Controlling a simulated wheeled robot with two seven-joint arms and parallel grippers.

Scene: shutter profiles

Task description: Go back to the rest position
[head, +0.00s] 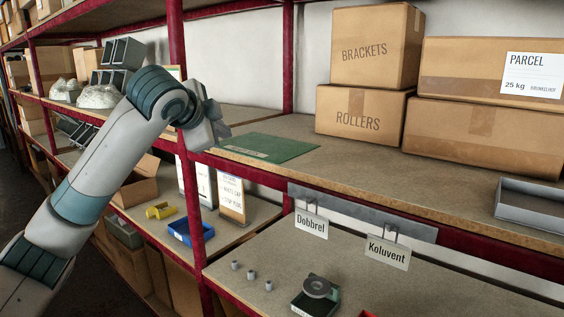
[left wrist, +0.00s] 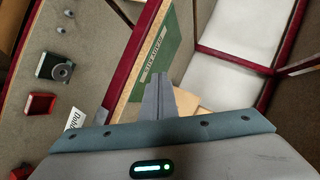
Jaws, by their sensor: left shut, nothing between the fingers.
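My left arm comes in from the left in the head view and reaches up to the red upright of the shelving. My left gripper (head: 219,122) is at the front edge of the upper shelf, just left of the green mat (head: 268,148). In the left wrist view the fingers of my left gripper (left wrist: 159,80) are closed together with nothing between them, and the green mat (left wrist: 160,58) lies beyond them. My right gripper is in neither view.
Cardboard boxes (head: 368,47) stand on the upper shelf (head: 345,160), with a grey tray (head: 530,207) at the right. The lower shelf (head: 255,250) holds small grey cylinders and a dark device (head: 318,290) below hanging signs. A red upright (head: 192,200) stands close to my arm.

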